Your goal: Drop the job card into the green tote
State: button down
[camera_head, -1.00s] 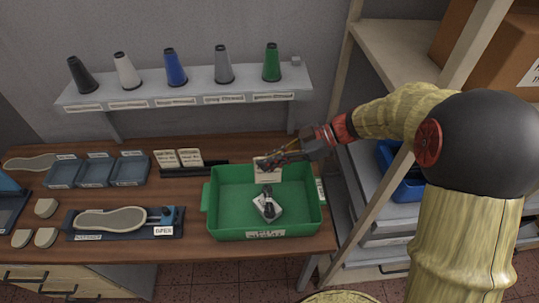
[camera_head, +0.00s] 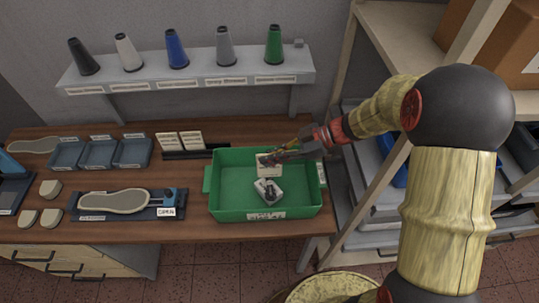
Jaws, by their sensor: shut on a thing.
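The green tote (camera_head: 233,206) stands on the right end of the wooden bench. My gripper (camera_head: 270,159) reaches in from the right over the tote's back part and is shut on a small cream card (camera_head: 268,169), the job card. The card hangs upright below the fingertips, in front of the tote's back wall. I cannot tell whether it touches the tote. A small whitish item with a dark part on it (camera_head: 268,191) lies on the tote's floor below the card.
Two similar cards (camera_head: 180,141) stand in a dark holder left of the tote. A shoe-sole fixture (camera_head: 125,203) and blue-grey trays (camera_head: 98,153) lie further left. A shelf of thread cones (camera_head: 187,80) is behind. A rack upright (camera_head: 375,190) stands close on the right.

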jog(key=c, duration=2)
grip_release()
jog(key=shift+o, duration=0.4)
jog(key=shift+r, duration=0.1)
notch_tip(320, 180, up, 10)
jog(key=shift+f, duration=0.1)
